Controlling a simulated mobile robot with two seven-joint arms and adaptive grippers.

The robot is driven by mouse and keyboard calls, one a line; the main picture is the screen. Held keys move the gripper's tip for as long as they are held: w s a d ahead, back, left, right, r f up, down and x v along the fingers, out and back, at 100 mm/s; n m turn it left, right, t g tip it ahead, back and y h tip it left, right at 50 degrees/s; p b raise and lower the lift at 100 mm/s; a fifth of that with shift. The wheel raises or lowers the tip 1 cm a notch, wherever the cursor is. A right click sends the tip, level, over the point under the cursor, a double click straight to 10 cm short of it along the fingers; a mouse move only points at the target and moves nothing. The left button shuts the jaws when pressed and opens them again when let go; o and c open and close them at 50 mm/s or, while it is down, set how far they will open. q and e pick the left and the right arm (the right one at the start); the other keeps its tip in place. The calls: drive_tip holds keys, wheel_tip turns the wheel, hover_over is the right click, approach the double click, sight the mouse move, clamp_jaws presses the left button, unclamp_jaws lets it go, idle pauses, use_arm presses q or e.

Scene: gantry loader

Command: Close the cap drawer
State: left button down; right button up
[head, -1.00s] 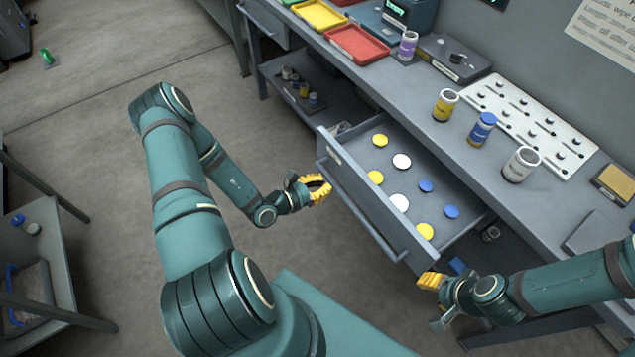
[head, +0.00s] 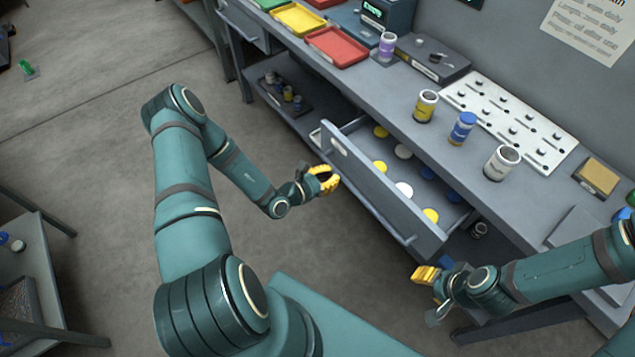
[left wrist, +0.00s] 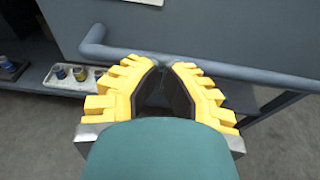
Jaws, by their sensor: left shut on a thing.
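The cap drawer (head: 380,195) is partly open under the counter, with yellow, white and blue caps inside. The back caps are partly hidden by the counter edge. Its long bar handle (head: 385,222) runs along the front and crosses the left wrist view (left wrist: 245,71). My left gripper (head: 328,181) is at the handle's left end. In the left wrist view its yellow fingers (left wrist: 167,75) close together at the bar, shut on the handle. My right gripper (head: 425,274) is below the drawer's right front corner, apart from it; its finger gap is unclear.
The counter holds a yellow-labelled jar (head: 425,106), a blue jar (head: 462,128), a white jar (head: 502,163), a pegged white board (head: 510,120) and a red tray (head: 337,46). A lower shelf (head: 275,92) holds small bottles.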

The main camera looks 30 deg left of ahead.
sight(365, 154)
use_arm(q)
drive_tip(key=x, duration=0.4)
drive_tip(key=r+x, duration=0.1)
drive_tip(key=x, duration=0.3)
drive_tip(key=r+b+x, duration=0.1)
drive_tip(key=x, duration=0.4)
drive_tip(key=shift+w+d+r, duration=0.15)
drive_tip(key=shift+w+r, duration=0.05)
drive_tip(key=shift+w, duration=0.15)
drive_tip(key=shift+r, duration=0.1)
use_arm(e)
drive_tip(key=shift+s+f, duration=0.25)
drive_tip(key=shift+f, duration=0.05)
use_arm(q)
drive_tip(key=shift+w+r, duration=0.1)
drive_tip(key=shift+w, duration=0.05)
